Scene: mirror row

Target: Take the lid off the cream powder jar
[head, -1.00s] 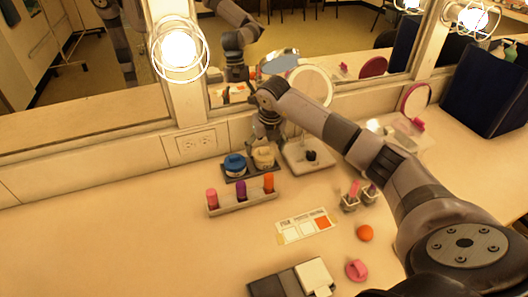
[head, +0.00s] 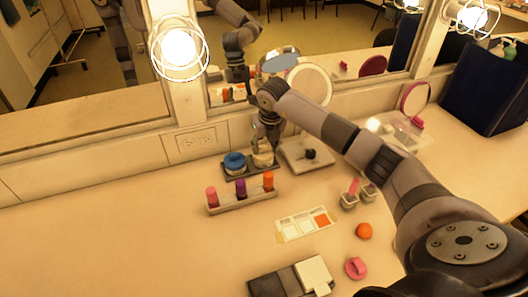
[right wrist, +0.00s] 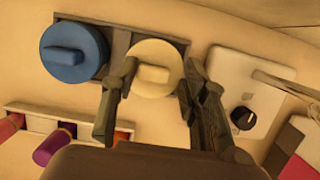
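The cream powder jar (head: 263,160) stands in a dark tray (head: 238,174) beside a blue-lidded jar (head: 235,163). In the right wrist view its cream lid (right wrist: 153,68) is round with a raised bar handle. My right gripper (right wrist: 155,95) is open, with one finger on each side of the cream lid. Small gaps seem to show, but I cannot tell whether either finger touches it. In the head view the right gripper (head: 266,143) points down over the cream jar and hides part of it. My left gripper is not in view.
A rack (head: 243,201) with three coloured tubes stands in front of the jars. A round mirror on a white base (head: 305,155) is close to the right. The big wall mirror (head: 330,40) stands behind. The counter's left side is clear.

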